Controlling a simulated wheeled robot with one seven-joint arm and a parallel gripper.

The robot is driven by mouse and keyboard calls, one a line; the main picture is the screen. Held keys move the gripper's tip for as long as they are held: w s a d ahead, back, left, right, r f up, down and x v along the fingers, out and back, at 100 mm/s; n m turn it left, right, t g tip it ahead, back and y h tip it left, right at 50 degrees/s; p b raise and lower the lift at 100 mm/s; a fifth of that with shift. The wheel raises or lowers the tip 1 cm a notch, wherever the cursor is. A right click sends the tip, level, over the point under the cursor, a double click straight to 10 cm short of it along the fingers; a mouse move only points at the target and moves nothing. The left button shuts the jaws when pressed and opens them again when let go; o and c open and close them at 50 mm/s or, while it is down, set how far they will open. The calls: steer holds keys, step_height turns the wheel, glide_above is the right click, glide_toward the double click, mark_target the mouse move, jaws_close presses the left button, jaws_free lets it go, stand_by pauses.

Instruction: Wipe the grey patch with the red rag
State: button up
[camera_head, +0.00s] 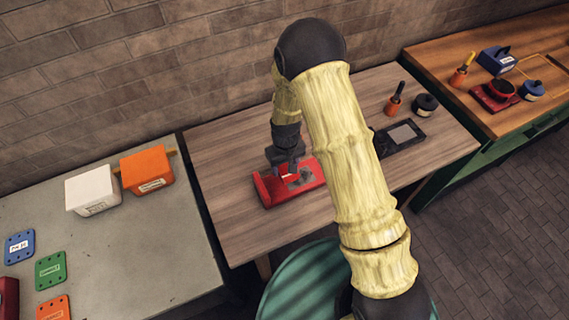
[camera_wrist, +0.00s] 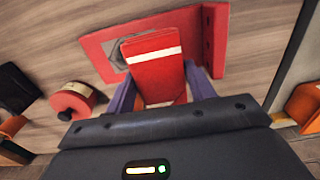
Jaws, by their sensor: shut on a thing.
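My gripper (camera_wrist: 161,88) is shut on the red rag (camera_wrist: 153,58), a folded block with a white stripe, held between its two fingers. The rag is over a red plate (camera_wrist: 100,44) on the wooden table. The grey patch (camera_wrist: 117,56) on this plate shows beside the rag's left edge, and the rag hides part of it. In the head view, my gripper (camera_head: 288,166) points down over the red plate (camera_head: 268,192), and the grey patch (camera_head: 301,179) shows just right of it. I cannot tell whether the rag touches the patch.
White (camera_head: 91,190) and orange (camera_head: 147,170) bins stand on the left bench. The table front is clear.

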stand_by(0.3)
steer(key=shift+w+d, duration=0.1)
steer(key=shift+d, duration=0.25)
steer(key=w+d+f+m, duration=0.1)
steer(key=d+m, duration=0.2)
steer(key=d, duration=0.6)
steer(key=d+f+m, duration=0.1)
steer(key=d+m, duration=0.2)
steer(key=d, duration=0.6)
steer(key=shift+w+d+f, duration=0.2)
steer(key=shift+w+f, duration=0.05)
steer(key=shift+w, duration=0.15)
